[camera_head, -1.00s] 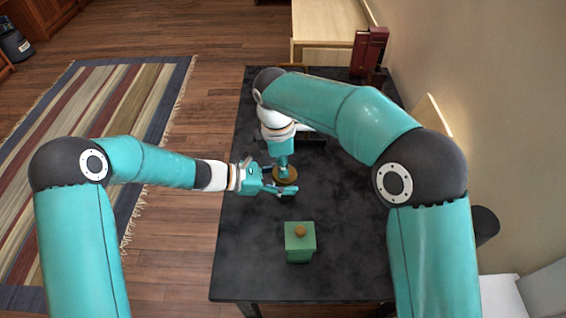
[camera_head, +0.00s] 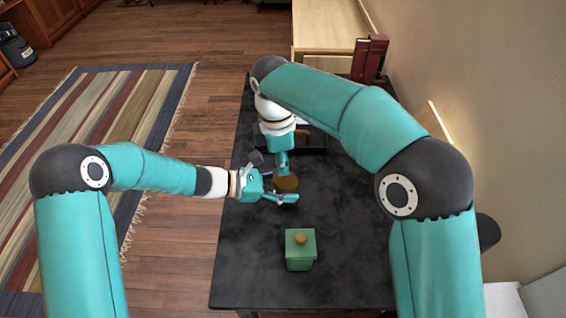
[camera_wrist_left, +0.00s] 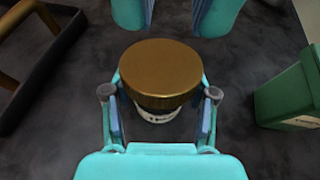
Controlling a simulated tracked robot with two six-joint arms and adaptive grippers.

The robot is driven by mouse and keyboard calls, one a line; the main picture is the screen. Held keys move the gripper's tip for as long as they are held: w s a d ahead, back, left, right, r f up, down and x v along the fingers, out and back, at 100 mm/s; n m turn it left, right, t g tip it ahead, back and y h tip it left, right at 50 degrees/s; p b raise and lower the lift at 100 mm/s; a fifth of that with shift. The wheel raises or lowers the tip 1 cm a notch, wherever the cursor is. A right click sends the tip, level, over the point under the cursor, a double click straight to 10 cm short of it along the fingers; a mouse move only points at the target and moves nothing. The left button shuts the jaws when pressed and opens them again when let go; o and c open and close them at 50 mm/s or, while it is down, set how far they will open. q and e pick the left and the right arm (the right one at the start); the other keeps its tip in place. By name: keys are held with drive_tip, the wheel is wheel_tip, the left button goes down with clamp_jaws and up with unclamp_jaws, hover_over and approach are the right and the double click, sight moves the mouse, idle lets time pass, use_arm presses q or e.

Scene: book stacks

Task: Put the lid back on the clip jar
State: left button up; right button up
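The clip jar (camera_wrist_left: 158,115) is a small white jar with a printed label. Its brown-gold round lid (camera_wrist_left: 160,72) sits on top of it. In the head view the lid (camera_head: 286,184) hides most of the jar. I cannot tell whether the lid is fully seated. My left gripper (camera_wrist_left: 160,108) has one finger on each side of the jar, with gaps between pads and jar; it also shows in the head view (camera_head: 273,182). My right gripper (camera_wrist_left: 175,15) has its two fingers apart and empty, just beyond the lid; its hand also shows in the head view (camera_head: 281,162).
A dark tray (camera_wrist_left: 45,65) lies behind the grippers. Dark red books (camera_head: 370,58) stand at the far right. The table's front left is clear.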

use_arm(q)
drive_tip(key=o, duration=0.4)
drive_tip(key=shift+c, duration=0.2)
drive_tip(key=v, duration=1.2)
drive_tip(key=shift+f, duration=0.1)
